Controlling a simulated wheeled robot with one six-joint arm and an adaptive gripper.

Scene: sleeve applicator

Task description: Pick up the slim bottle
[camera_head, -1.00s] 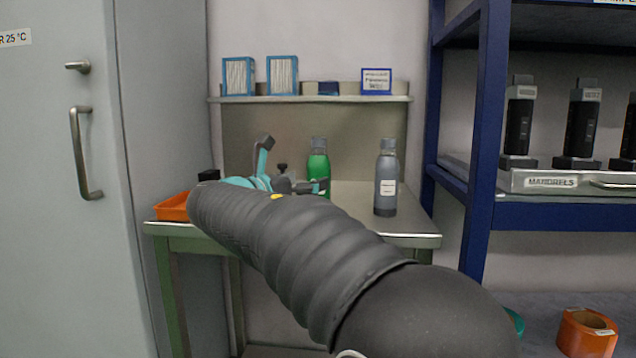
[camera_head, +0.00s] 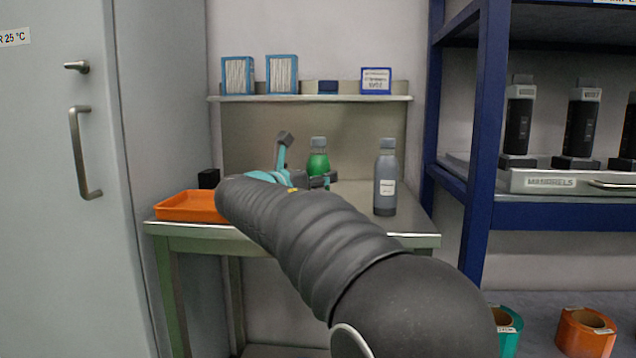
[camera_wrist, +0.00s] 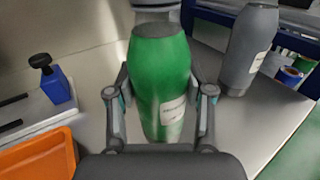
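A green bottle (camera_head: 318,165) with a grey cap stands on the steel bench (camera_head: 405,228), partly hidden by my gripper (camera_head: 318,181) in the head view. In the wrist view the green bottle (camera_wrist: 162,85) is upright between my two fingers (camera_wrist: 160,90), one on each side. The fingers look spread, with narrow gaps beside the bottle; contact is not clear. A grey bottle (camera_head: 386,178) with a pale label stands to the right, also in the wrist view (camera_wrist: 248,48). Neither bottle is named slim in the views.
An orange tray (camera_head: 185,208) lies at the bench's left, near a dark block (camera_head: 208,178). A shelf (camera_head: 310,98) with boxes is above. A blue rack (camera_head: 480,140) stands at the right. The bench front right is clear.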

